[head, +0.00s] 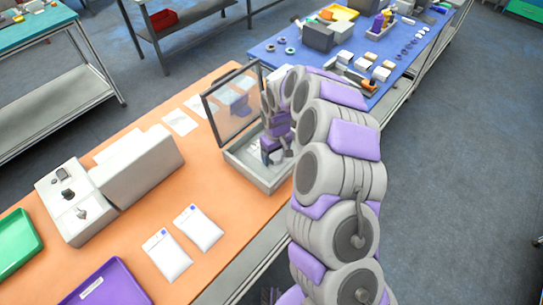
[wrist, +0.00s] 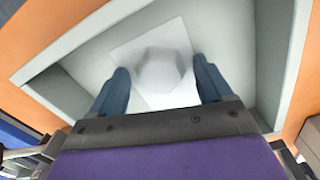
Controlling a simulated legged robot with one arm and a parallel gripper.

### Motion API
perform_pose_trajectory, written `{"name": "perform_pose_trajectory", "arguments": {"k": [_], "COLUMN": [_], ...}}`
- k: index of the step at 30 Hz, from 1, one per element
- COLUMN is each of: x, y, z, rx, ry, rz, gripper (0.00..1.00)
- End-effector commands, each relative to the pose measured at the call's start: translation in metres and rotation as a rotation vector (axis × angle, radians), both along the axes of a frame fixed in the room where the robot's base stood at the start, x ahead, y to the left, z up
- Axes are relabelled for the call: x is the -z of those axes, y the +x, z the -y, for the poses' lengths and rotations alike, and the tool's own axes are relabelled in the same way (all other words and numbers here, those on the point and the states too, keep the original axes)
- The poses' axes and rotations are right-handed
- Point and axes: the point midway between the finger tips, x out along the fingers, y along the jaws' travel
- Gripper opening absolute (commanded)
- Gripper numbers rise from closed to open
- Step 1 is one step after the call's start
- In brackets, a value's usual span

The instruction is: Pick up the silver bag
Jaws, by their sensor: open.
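A light grey box (head: 242,171) with a raised clear lid (head: 228,103) stands on the orange table, and my gripper (head: 273,152) reaches down into it. In the wrist view, my gripper (wrist: 162,82) is open, with its two dark blue fingers apart. Between and beyond them is a pale grey, faceted shape (wrist: 160,70) on a white square sheet (wrist: 128,58) on the box floor. This shape may be the silver bag; I cannot tell for sure. No finger clearly touches it. In the head view, my arm and the lid hide much of the box inside.
Two white packets (head: 166,256) (head: 198,229), a grey-white machine (head: 138,168), a purple tray (head: 108,286) and a green tray (head: 16,243) are on the orange table. A blue table (head: 300,62) with many small items stands behind.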

Motion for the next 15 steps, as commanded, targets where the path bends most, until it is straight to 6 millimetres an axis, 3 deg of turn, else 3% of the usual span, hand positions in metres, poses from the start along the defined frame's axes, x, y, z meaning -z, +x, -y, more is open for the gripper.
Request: {"name": "perform_pose_trajectory", "arguments": {"k": [6, 15], "x": [0.0007, 0.0005], "y": [0.0005, 0.0006], "z": [-0.0004, -0.0004], "rx": [-0.001, -0.001], "ry": [0.0, 0.0], "rz": [0.001, 0.002], "gripper": [0.79, 0.51]}}
